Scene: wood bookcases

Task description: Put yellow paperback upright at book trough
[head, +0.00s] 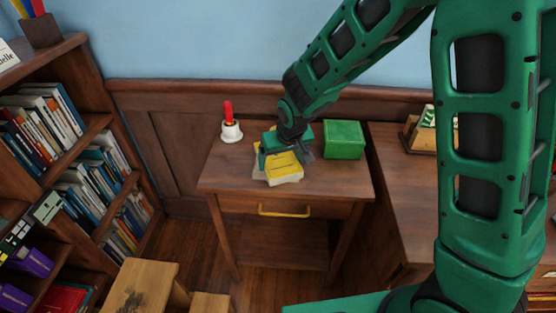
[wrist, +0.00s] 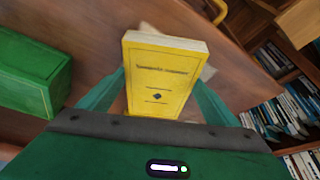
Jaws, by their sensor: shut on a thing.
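The yellow paperback (head: 284,168) is at the small wooden side table, over a pale sheet or book (head: 258,170). In the wrist view the yellow paperback (wrist: 162,75) shows its front cover and pale page edge between my fingers. My gripper (head: 285,153) is shut on it, with one finger on each side; the wrist view also shows my gripper (wrist: 160,100). I cannot tell whether the book still touches what lies under it. A wooden stand (head: 418,138) holding a green-and-white item on the right-hand desk may be the book trough; my arm partly hides that area.
A green box (head: 343,139) stands on the side table (head: 225,176) right of my gripper, and a red-handled bell (head: 231,128) stands at its back left. A full bookcase (head: 85,150) is at left. The right-hand desk (head: 400,185) has bare room in front of the stand.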

